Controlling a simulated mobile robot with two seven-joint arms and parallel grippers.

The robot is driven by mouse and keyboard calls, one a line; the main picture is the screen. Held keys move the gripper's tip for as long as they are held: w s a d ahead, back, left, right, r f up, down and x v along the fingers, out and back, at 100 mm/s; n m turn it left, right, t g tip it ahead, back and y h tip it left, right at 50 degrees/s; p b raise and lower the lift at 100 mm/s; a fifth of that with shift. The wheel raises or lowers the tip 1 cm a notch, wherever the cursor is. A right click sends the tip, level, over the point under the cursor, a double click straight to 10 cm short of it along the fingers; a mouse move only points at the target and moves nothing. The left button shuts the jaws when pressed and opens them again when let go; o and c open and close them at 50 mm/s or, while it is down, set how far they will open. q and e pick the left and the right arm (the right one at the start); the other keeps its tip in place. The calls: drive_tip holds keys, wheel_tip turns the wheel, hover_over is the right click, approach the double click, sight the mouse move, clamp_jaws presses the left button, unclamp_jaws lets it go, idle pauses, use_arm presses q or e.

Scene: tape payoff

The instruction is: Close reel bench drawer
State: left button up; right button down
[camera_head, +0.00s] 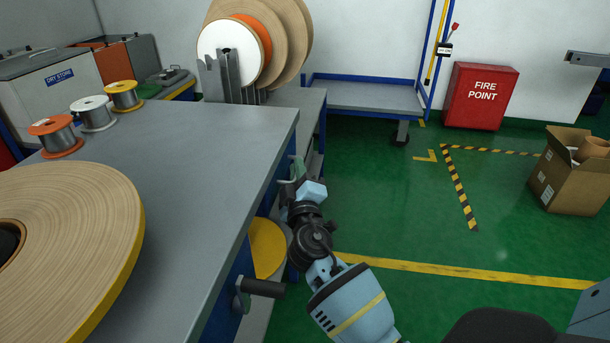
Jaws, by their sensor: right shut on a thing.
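The reel bench (215,150) has a grey top and runs along the left, with a blue side under its right edge. My right gripper (295,172) is at that side, just below the top's edge, reaching in from the lower right. It is shut on what looks like a small grey drawer handle (285,182), mostly hidden by the fingers. The drawer is seen nearly edge-on, and I cannot tell how far it stands out. My left gripper is not in view.
A large tape reel (75,240) and several small spools lie on the bench top. A black crank handle (262,287) juts from the side nearer me, by a yellow disc (267,247). Green floor to the right is clear up to an open carton (560,182).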

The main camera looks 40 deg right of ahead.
drive_tip(key=shift+w+a+r, duration=0.1)
drive_tip(key=shift+a, duration=0.1)
drive_tip(key=c, duration=1.6)
unclamp_jaws()
drive_tip(key=shift+w, duration=0.1)
drive_tip(key=shift+o, duration=0.4)
drive_tip(key=v, duration=0.8)
drive_tip(key=shift+d, duration=0.1)
